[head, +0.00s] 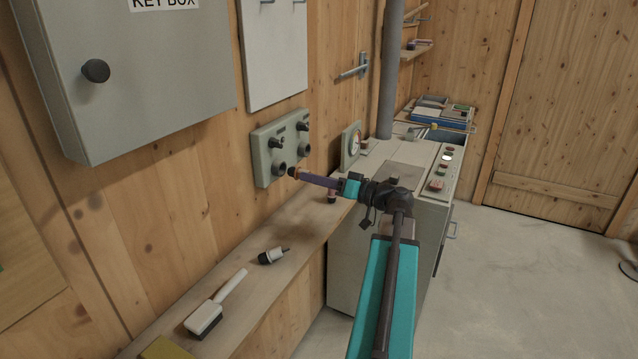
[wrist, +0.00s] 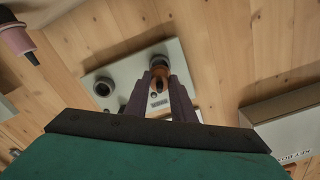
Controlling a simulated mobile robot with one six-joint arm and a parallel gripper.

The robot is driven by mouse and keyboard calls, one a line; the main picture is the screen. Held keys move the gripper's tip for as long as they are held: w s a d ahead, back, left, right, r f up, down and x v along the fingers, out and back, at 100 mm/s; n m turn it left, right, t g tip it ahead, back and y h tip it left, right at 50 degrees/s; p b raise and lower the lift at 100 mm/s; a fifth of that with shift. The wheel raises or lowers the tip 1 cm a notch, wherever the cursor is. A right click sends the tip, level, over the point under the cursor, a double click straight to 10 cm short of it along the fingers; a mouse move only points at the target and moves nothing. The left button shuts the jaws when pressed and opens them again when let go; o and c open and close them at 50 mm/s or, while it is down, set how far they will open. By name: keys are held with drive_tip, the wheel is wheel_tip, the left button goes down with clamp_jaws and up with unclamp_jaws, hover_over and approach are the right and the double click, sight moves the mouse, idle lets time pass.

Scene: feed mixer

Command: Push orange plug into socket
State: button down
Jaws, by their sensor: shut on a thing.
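The orange plug (wrist: 158,72) is between the fingertips of my gripper (wrist: 159,88) in the wrist view, and my gripper is shut on it. In the head view my gripper (head: 299,174) reaches left towards the wall, with a bit of orange at its tip. The grey socket panel (head: 262,152) is on the wooden wall and has two round dark sockets. In the wrist view the plug's front end overlaps one socket (wrist: 160,61). The other socket (wrist: 103,89) is empty. Whether the plug's end is inside the socket or just before it, I cannot tell.
A pink plug (wrist: 15,39) shows in the wrist view's corner. A white and black plug (head: 272,256) and a white brush (head: 215,306) lie on the wooden shelf (head: 225,275) below. The grey key box (head: 130,85) juts from the wall. A machine cabinet (head: 400,160) stands behind my arm.

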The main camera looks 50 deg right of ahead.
drive_tip(key=shift+w+a, duration=0.15)
drive_tip(key=shift+w, duration=0.3)
idle(0.4)
drive_tip(key=shift+b, duration=1.55)
idle(1.4)
drive_tip(key=shift+b+x, duration=0.5)
drive_tip(key=shift+x, duration=0.7)
idle(1.0)
drive_tip(key=shift+b, duration=0.85)
idle(1.2)
